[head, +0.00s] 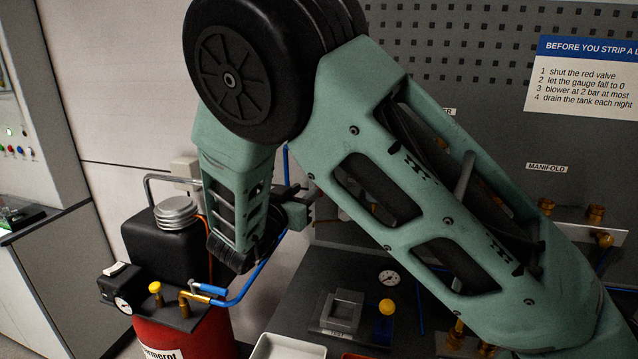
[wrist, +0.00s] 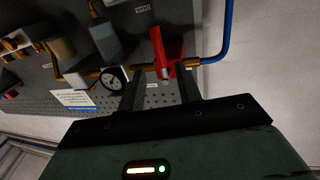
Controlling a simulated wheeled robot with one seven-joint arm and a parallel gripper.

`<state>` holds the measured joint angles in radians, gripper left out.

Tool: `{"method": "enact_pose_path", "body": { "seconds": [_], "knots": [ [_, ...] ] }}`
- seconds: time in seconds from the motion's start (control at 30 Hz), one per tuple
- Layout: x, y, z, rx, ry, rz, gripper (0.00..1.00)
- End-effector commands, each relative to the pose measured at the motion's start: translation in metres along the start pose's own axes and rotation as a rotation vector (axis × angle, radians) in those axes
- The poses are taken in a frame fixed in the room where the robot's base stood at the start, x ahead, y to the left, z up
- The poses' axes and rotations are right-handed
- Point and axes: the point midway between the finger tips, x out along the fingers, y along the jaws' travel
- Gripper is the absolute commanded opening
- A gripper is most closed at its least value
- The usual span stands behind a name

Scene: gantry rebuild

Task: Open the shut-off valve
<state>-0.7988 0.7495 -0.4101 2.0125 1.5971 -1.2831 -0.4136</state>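The red valve (wrist: 162,45) shows in the wrist view, with its red lever and a short grey stem. It sits on a brass pipe line in front of a grey pegboard. My gripper (wrist: 160,84) is open. Its two dark fingers stand apart, with the valve's lower end between or just beyond their tips; I cannot tell whether they touch it. In the head view my gripper (head: 297,205) is partly hidden at the end of my arm, near the wall. The red valve is hidden behind my arm there.
A pressure gauge (wrist: 115,78) and brass fittings lie left of the valve in the wrist view; a blue pipe (wrist: 229,30) bends at right. A red tank (head: 185,338) with a blue-levered brass tap (head: 208,289) stands at lower left. A bench (head: 310,290) holds small parts and a yellow knob.

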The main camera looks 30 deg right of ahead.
Motion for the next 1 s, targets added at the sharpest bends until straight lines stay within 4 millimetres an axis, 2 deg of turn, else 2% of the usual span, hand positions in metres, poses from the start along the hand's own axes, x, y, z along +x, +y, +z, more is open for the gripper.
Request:
{"method": "enact_pose_path", "body": {
  "seconds": [0.2,0.4,0.6,0.87,1.0],
  "knots": [
    [0.046,0.0,0.002,0.001,0.0,0.003,0.34],
    [0.074,0.0,0.002,0.001,-0.001,0.001,0.34],
    [0.085,0.0,0.0,0.001,-0.001,-0.001,0.34],
    [0.086,0.0,0.0,0.0,-0.001,-0.001,0.34],
    [0.086,0.0,0.0,0.0,-0.001,-0.001,0.0]
  ]
}}
